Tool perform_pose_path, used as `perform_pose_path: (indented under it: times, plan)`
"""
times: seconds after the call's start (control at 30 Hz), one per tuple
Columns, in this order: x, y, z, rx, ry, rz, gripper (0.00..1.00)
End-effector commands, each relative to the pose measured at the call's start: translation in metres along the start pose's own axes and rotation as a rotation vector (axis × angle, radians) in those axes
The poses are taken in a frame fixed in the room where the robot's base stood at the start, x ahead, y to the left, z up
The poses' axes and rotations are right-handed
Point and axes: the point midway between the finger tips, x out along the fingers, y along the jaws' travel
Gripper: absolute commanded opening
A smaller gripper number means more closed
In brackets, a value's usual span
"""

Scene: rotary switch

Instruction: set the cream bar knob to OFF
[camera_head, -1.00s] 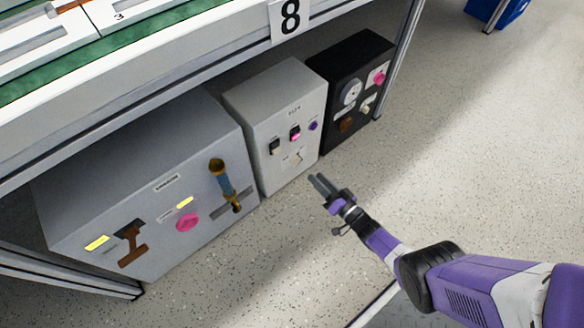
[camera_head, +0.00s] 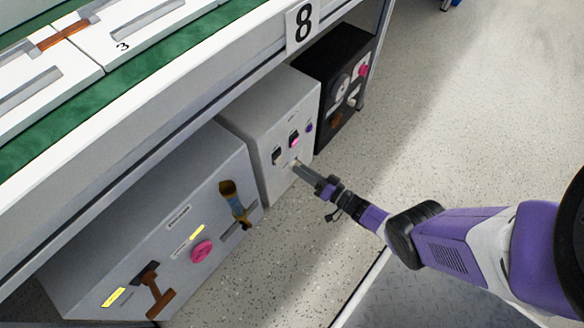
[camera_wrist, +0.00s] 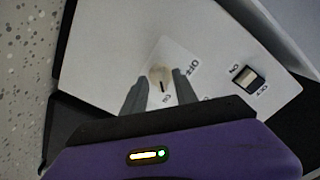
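The cream bar knob (camera_wrist: 160,76) sits on the front of the light grey middle box (camera_head: 268,100). In the wrist view it has a dark line, an OFF label to its upper right and an ON label below it. My gripper (camera_wrist: 161,76) is open, with one finger on either side of the knob. I cannot tell whether the fingers touch it. In the head view my gripper (camera_head: 297,166) is up against the lower front of the box and mostly hides the knob.
A rocker switch (camera_wrist: 248,79) with ON and OFF labels is right of the knob. A larger grey box (camera_head: 150,220) with levers and a pink knob stands left; a black box (camera_head: 333,70) stands right. The table edge (camera_head: 180,125) overhangs the boxes.

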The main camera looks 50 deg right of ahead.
Motion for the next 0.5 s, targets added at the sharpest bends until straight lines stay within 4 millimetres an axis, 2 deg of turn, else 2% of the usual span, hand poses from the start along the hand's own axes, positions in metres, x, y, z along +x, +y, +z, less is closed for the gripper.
perform_pose_path:
  times: [0.37, 0.5]
  plan:
    - [-0.0014, 0.0014, -0.0014, -0.001, 0.000, 0.000, 0.35]
    - [-0.0014, 0.0013, -0.0013, -0.001, 0.000, 0.000, 0.07]
